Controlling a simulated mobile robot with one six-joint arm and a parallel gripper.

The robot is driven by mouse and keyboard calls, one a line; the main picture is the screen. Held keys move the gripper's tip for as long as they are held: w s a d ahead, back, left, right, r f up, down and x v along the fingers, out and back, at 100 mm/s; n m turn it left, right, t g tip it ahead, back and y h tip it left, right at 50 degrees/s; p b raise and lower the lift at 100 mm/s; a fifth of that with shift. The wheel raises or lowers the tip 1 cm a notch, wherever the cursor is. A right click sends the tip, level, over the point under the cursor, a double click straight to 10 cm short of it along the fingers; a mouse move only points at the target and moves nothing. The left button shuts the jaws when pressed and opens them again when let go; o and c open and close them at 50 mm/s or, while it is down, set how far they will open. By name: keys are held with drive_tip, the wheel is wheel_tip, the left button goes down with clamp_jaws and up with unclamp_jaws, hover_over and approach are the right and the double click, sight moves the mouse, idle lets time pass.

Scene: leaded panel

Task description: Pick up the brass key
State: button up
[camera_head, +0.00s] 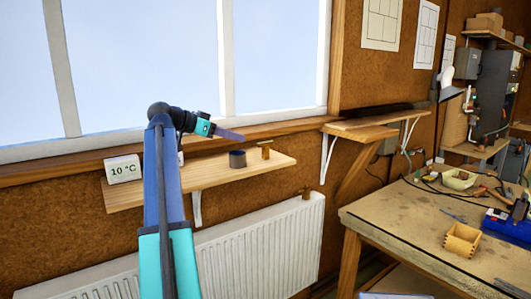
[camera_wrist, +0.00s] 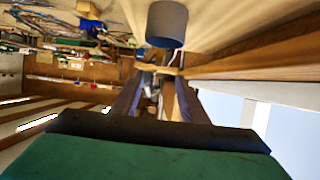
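The brass key (camera_head: 265,151) is a small T-shaped piece standing upright near the right end of the wall shelf (camera_head: 205,178). My gripper (camera_head: 240,137) is above the shelf, left of the key and apart from it, pointing right. In the wrist view my gripper (camera_wrist: 160,80) has its two dark fingers spread with a gap between them, so it is open and empty. The key's yellowish crossbar (camera_wrist: 166,72) shows beyond the fingertips, roughly between them; its stem is hard to make out there.
A dark grey cylinder (camera_head: 237,159) stands on the shelf just left of the key, and also shows in the wrist view (camera_wrist: 167,24). Window frame behind, radiator (camera_head: 260,250) below, cluttered workbench (camera_head: 400,215) to the right.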

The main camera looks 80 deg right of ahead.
sight(262, 143)
drive_tip(key=shift+p+x, duration=1)
drive_tip(key=shift+x, duration=2.85)
drive_tip(key=shift+s, duration=0.1)
drive_tip(key=shift+p+x, duration=0.85)
drive_tip(key=shift+x, duration=0.05)
drive_tip(key=shift+p+x, duration=0.7)
drive_tip(key=shift+x, duration=0.95)
drive_tip(key=shift+r, duration=0.1)
clamp_jaws()
